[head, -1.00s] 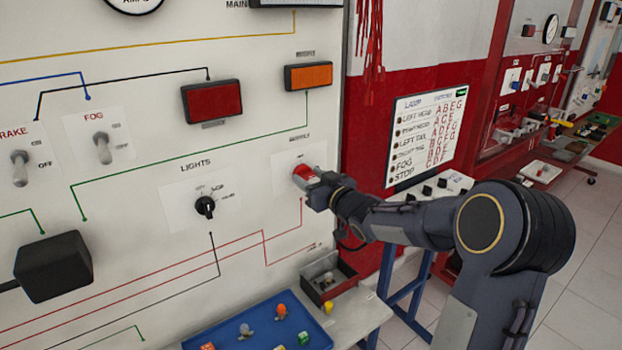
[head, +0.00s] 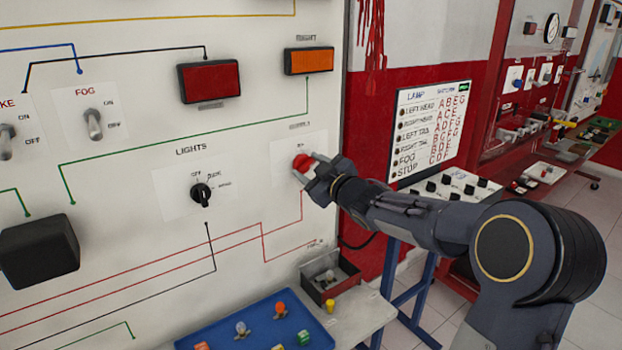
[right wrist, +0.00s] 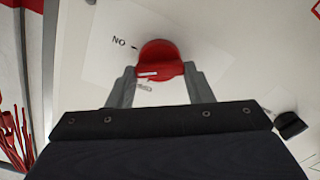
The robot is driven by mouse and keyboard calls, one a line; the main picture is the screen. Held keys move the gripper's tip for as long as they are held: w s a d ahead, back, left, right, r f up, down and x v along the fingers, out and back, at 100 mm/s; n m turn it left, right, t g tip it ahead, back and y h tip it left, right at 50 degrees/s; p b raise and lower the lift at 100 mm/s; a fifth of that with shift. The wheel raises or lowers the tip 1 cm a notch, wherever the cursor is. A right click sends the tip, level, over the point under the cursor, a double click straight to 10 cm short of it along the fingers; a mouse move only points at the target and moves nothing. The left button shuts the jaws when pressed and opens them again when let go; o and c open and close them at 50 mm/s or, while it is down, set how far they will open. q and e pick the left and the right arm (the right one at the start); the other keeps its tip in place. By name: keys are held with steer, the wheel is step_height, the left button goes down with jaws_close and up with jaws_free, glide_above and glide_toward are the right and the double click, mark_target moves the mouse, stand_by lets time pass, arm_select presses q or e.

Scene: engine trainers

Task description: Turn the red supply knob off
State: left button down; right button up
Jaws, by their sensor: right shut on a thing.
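The red supply knob (head: 301,162) is on a white label plate on the upright panel, right of the lights switch. My right gripper (head: 310,170) reaches it from the right, with its fingers around the knob. In the right wrist view the red knob (right wrist: 160,58) has its raised grip between the two fingertips (right wrist: 160,72), which are shut on it. My left gripper is not in view.
The black lights knob (head: 201,193) is to the left on the panel. A blue tray (head: 225,335) with small coloured parts and an open box (head: 330,275) stand on the bench below. A lamp chart (head: 432,132) hangs to the right.

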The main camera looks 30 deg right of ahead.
steer(key=n+b, duration=0.1)
steer(key=n, duration=0.1)
steer(key=n+b, duration=0.1)
steer(key=n, duration=0.1)
steer(key=n+b, duration=0.2)
steer(key=shift+a+f+n, duration=0.1)
steer(key=shift+f+n, duration=0.15)
steer(key=shift+n, duration=0.05)
steer(key=n+b, duration=0.2)
steer(key=n, duration=0.2)
steer(key=shift+n, duration=0.7)
steer(key=o, duration=1)
steer(key=shift+s, duration=0.1)
steer(key=s, duration=0.7)
steer(key=shift+s+d, duration=0.25)
steer(key=shift+s, duration=0.1)
